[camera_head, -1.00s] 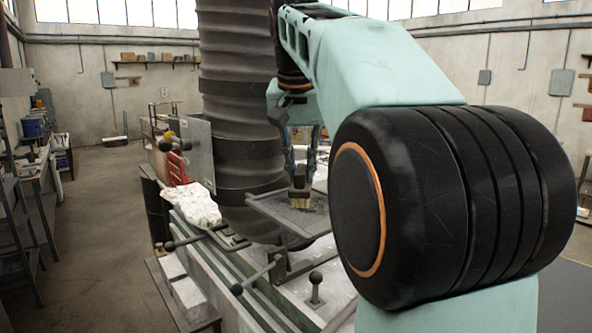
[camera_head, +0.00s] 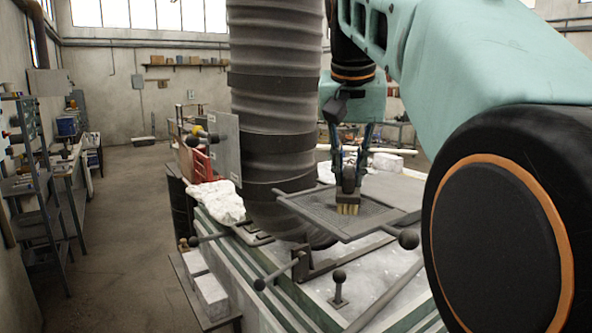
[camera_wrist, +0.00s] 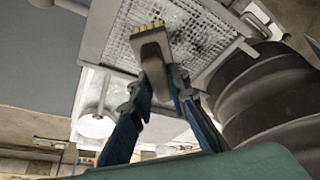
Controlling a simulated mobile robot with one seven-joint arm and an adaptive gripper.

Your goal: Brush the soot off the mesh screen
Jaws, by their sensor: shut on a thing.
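The mesh screen (camera_head: 378,216) is a flat grey mesh in a dark frame, held out over the bench beside the large ribbed column. In the wrist view the mesh (camera_wrist: 205,30) looks light grey with uneven darker patches, which may be soot. My gripper (camera_head: 352,160) is shut on a brush (camera_head: 348,186) with a dark body and pale yellow bristles. The bristles point down at the mesh near the screen's middle; I cannot tell whether they touch. In the wrist view the brush (camera_wrist: 152,50) shows between my fingertips (camera_wrist: 160,88) and covers part of the mesh.
The ribbed column (camera_head: 277,90) stands close to the screen's left. A ball-ended handle (camera_head: 408,239) sticks out at the screen's front right. Ball-topped levers (camera_head: 338,280) rise from the bench. A white crumpled cloth (camera_head: 215,201) lies at left. The floor at left is open.

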